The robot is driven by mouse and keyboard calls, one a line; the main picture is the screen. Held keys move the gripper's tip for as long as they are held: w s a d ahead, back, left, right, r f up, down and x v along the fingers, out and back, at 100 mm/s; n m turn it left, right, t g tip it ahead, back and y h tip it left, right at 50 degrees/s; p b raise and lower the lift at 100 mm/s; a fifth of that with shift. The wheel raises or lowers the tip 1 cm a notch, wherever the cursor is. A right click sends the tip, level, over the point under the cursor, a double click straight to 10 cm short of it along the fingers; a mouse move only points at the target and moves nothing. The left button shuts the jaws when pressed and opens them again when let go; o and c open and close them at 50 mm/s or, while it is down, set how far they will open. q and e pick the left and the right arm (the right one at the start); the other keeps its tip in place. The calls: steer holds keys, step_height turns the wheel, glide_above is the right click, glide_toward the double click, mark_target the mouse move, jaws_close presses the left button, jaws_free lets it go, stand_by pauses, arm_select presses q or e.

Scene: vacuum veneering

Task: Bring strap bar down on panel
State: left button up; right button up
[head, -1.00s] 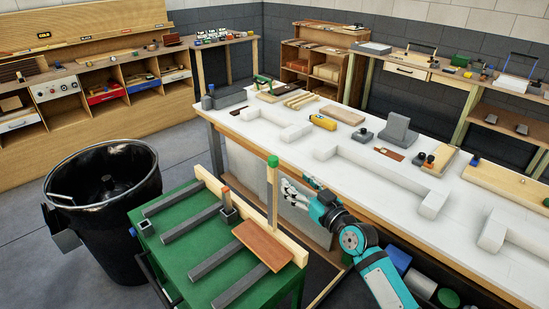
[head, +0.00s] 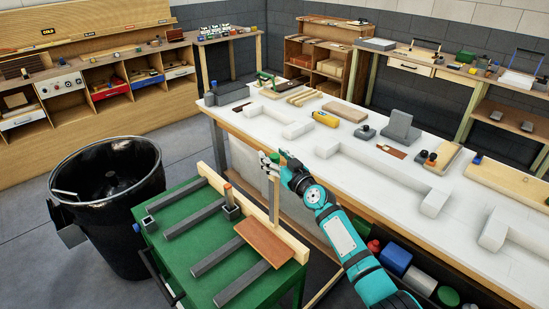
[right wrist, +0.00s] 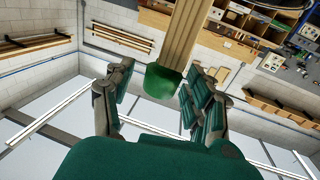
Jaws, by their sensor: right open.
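The strap bar (head: 276,200) is an upright wooden post with a green end, standing at the far right edge of a green cart. The panel (head: 264,243) is a flat reddish-brown board lying across grey bars on the cart, below and in front of the post. My right gripper (head: 276,160) is at the top of the post and partly hides its green end. In the right wrist view, the bar's green end (right wrist: 165,82) lies between the open fingers of my right gripper (right wrist: 160,70). I cannot tell whether they touch it. My left gripper is out of view.
The green cart (head: 180,255) carries several grey bars and a wooden rail (head: 238,208) along its far edge. A black bin (head: 105,200) stands to its left. A long white-topped workbench (head: 330,145) stands close behind my right gripper.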

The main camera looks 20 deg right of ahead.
jaws_close()
steer(key=shift+w+f, duration=0.1)
steer(key=shift+f, duration=0.1)
stand_by(0.4)
